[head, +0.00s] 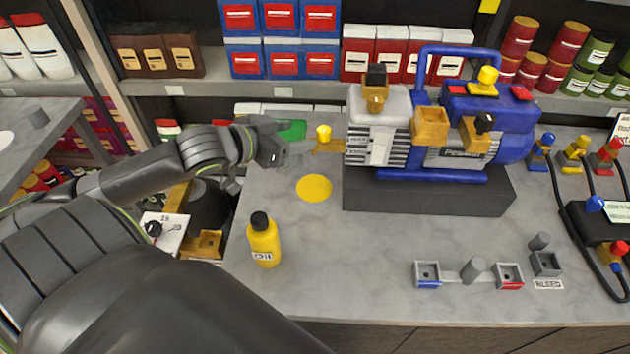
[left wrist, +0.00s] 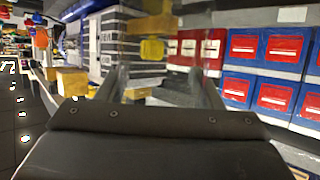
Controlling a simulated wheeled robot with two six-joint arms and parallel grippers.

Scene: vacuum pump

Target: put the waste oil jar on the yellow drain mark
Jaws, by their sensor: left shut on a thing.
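The yellow drain mark (head: 314,188) is a flat, bare disc on the grey bench, left of the pump. My left gripper (head: 287,154) is behind the mark and a little to its left, below the pump's yellow drain knob (head: 323,133). It is shut on a pale, see-through thing that looks like the waste oil jar (head: 298,150); its outline is hard to make out. In the left wrist view the fingers (left wrist: 158,88) stand on both sides of this clear thing, with yellow and brass parts showing behind it. My right gripper is not in view.
The blue and white vacuum pump (head: 440,120) stands on a dark block (head: 430,196). A yellow oil bottle (head: 263,240) stands at the bench's front left. Small grey holders (head: 470,270) are at the front right. A green patch (head: 291,130) lies behind the gripper.

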